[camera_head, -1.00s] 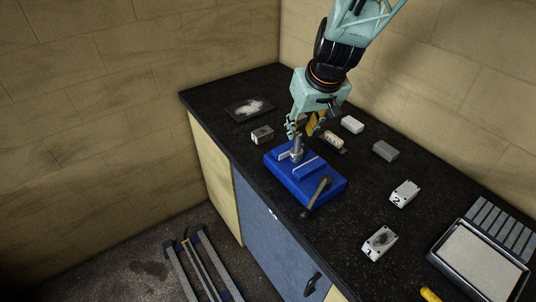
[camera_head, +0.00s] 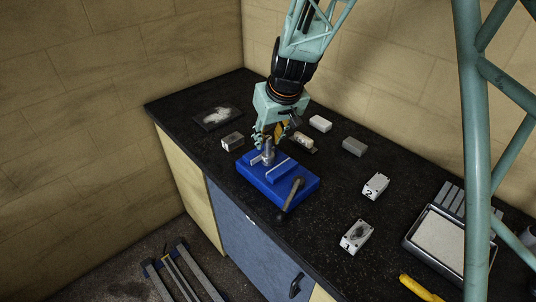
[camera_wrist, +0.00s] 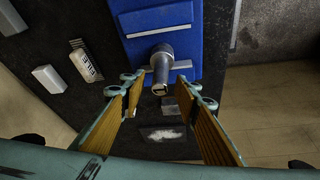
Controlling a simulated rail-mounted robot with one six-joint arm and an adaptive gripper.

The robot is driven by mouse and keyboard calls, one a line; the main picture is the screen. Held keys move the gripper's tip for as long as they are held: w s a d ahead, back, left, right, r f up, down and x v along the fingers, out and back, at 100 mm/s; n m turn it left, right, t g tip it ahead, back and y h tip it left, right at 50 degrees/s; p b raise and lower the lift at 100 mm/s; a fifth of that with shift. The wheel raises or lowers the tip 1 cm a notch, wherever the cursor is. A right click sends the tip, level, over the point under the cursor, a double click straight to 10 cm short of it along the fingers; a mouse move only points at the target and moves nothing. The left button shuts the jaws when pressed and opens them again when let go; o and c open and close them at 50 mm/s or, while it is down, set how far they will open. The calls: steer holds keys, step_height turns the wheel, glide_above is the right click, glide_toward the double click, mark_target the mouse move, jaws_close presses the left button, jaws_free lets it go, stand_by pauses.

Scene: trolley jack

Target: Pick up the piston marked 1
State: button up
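A grey metal piston (camera_head: 268,151) stands upright on the blue fixture (camera_head: 302,186); it also shows in the wrist view (camera_wrist: 161,66). I cannot read a number on it. My gripper (camera_head: 268,138) is just above the piston, pointing down. In the wrist view my gripper (camera_wrist: 157,84) is open, its two wood-coloured fingers spread apart. The piston's end shows between the fingertips, with a gap on each side. A grey block marked 1 (camera_head: 357,236) and a grey block marked 2 (camera_head: 376,186) lie to the right of the fixture.
A dark handle (camera_head: 291,195) rises at the fixture's front. Small blocks (camera_head: 320,124) (camera_head: 354,147) lie behind it, and a small grey block (camera_head: 232,141) lies to its left. A dark plate with white powder (camera_head: 217,115) and a tray (camera_head: 438,235) are farther off.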

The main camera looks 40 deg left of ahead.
jaws_close()
steer(key=shift+r, duration=0.2)
stand_by(0.3)
